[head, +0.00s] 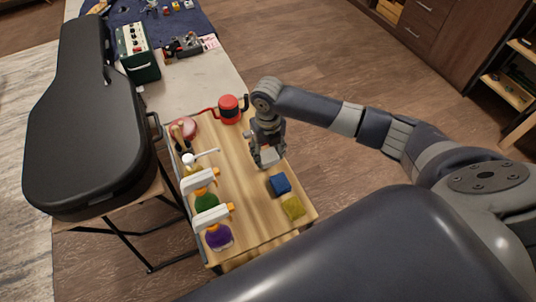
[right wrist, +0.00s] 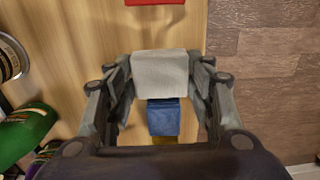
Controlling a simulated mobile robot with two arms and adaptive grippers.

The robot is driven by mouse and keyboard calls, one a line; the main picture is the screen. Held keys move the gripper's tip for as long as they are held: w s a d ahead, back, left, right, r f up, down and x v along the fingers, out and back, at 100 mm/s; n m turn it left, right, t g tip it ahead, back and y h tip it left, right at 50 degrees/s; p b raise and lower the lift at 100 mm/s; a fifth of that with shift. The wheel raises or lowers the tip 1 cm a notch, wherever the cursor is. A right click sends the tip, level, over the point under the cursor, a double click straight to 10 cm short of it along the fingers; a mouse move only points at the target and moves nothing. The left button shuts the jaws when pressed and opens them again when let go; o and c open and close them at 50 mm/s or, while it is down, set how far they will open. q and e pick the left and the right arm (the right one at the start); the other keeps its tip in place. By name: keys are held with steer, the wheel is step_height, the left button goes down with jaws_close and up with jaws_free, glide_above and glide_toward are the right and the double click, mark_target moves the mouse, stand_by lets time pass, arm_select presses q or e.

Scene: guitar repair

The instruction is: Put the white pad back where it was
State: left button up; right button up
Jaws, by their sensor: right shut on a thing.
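The white pad (right wrist: 160,76) is between the fingers of my right gripper (right wrist: 160,88), which is shut on it. In the head view the pad (head: 268,158) shows just below the right gripper (head: 267,148), over the wooden cart top (head: 238,190). I cannot tell whether the pad touches the cart top. A blue pad (head: 279,184) and a yellow pad (head: 293,207) lie nearer to me along the cart's right side. The blue pad (right wrist: 163,117) also shows just below the white pad in the right wrist view. My left gripper is out of view.
A red canister (head: 230,108) stands at the cart's far end. Purple (head: 218,237) and green (head: 206,202) spray bottles and other containers line its left side. The middle of the cart top is clear. A black guitar case (head: 85,120) lies to the left.

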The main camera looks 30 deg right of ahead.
mark_target(268, 155)
step_height(268, 155, down, 2)
steer(key=shift+f, duration=0.1)
steer(key=shift+f, duration=0.15)
steer(key=o, duration=1)
steer(key=shift+r, duration=0.3)
step_height(268, 155, up, 12)
steer(key=shift+f+b, duration=0.1)
steer(key=shift+b, duration=0.35)
